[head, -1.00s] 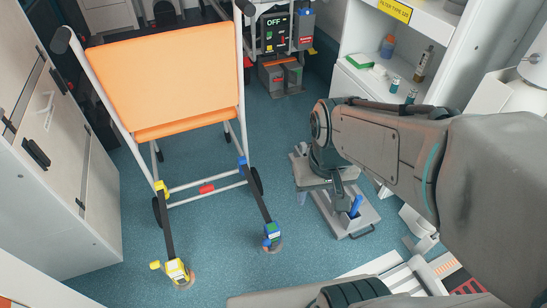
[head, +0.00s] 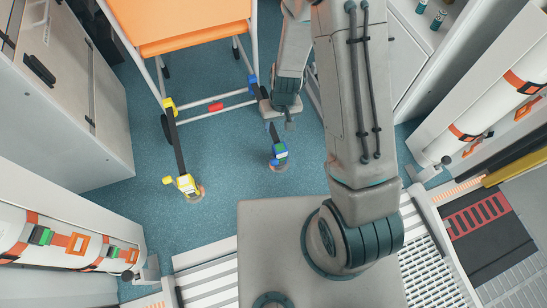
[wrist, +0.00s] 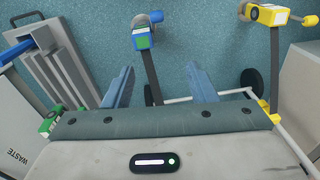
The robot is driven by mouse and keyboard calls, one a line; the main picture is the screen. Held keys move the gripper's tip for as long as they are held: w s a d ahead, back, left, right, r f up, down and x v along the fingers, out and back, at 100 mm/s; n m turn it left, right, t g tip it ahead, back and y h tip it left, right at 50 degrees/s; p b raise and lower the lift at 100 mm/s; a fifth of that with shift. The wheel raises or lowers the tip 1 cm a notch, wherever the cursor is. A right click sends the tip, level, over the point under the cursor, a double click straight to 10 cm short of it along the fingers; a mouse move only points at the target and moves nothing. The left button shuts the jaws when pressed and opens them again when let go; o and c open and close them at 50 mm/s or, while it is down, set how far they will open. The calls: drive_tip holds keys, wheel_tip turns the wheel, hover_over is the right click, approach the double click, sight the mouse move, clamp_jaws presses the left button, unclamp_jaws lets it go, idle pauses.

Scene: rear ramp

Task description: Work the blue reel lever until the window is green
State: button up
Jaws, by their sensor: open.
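The blue reel (head: 280,152) stands on the floor at the lower end of a dark strap that runs to the orange chair's frame. In the wrist view the blue reel (wrist: 142,40) is at top centre, with its blue-tipped lever (wrist: 157,16) sticking out to the right. A green patch and a pale face show on the reel; which is the window, I cannot tell. My gripper (head: 280,116) is above the strap, short of the reel. Its open fingers (wrist: 160,85) are spread, with the strap showing between them. They hold nothing.
The yellow reel (head: 187,184) stands on the floor to the left, with its own strap. The orange chair (head: 180,22) stands behind, a dark wheel near my right finger in the wrist view. A grey stepped object (wrist: 52,65) is at left. Open blue floor surrounds the reels.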

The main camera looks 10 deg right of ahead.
drive_tip(key=h, duration=0.1)
hover_over(274, 161)
wheel_tip(274, 161, down, 11)
drive_tip(key=shift+n, duration=0.4)
wheel_tip(274, 161, down, 14)
drive_tip(key=b, duration=0.5)
drive_tip(key=shift+w+d, duration=0.1)
clamp_jaws()
drive_tip(key=shift+r, duration=0.1)
